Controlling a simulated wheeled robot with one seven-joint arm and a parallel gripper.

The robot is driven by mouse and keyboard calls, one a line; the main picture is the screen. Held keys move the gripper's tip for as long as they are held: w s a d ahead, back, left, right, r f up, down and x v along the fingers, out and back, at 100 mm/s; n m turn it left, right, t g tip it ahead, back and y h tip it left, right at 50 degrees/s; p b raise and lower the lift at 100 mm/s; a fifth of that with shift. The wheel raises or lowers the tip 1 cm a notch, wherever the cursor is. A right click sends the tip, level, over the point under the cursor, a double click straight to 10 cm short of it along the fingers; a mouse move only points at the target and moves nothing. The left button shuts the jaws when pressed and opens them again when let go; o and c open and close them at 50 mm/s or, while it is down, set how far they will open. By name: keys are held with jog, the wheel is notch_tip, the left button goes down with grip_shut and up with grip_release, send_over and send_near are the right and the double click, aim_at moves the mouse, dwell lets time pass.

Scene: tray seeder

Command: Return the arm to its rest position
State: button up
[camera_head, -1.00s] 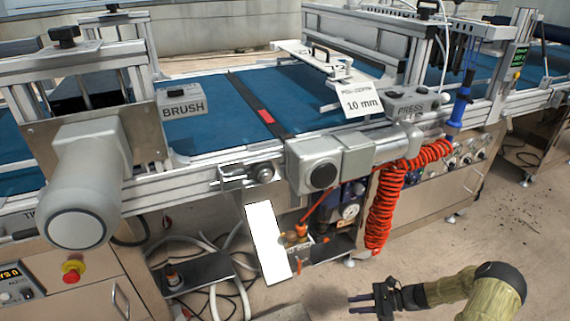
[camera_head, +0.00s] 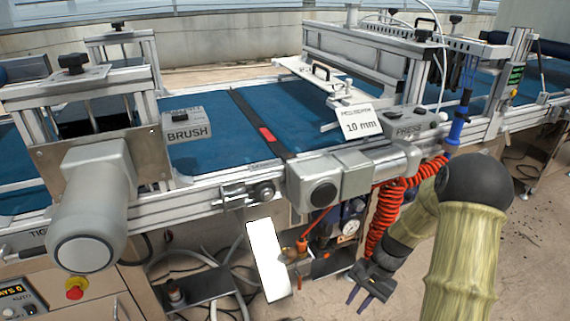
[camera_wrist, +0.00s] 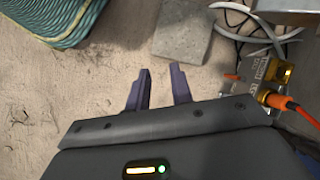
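My gripper (camera_head: 364,298) is low in front of the machine in the head view, at the lower end of my raised arm, beside the hanging red coiled hose (camera_head: 385,215). In the wrist view my gripper (camera_wrist: 160,90) has its two dark fingers apart, with bare floor between them. It is open and holds nothing. My forearm sleeve covers part of the machine front at the right of the head view.
The seeder line with its blue belt (camera_head: 210,150) runs across behind my arm. A white panel (camera_head: 267,260) and cables are near the gripper. The wrist view shows a grey block (camera_wrist: 182,30), a green ribbed object (camera_wrist: 55,18) and an orange cable (camera_wrist: 300,112). Floor around is partly clear.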

jog(key=s+a+r+n+t+h+p, duration=0.1)
jog(key=s+a+r+n+t+h, duration=0.25)
jog(key=r, duration=0.55)
jog(key=s+a+r+n+t+h+p, duration=0.1)
jog(key=s+r+n+t, duration=0.1)
jog(key=s+r+n, duration=0.5)
notch_tip(320, 180, up, 39)
jog(key=w+m+p, duration=0.1)
jog(key=m+p, duration=0.1)
jog(key=p, duration=3.6)
jog(key=shift+w+d, duration=0.15)
jog(key=shift+d, duration=0.1)
jog(key=shift+m+g, duration=0.25)
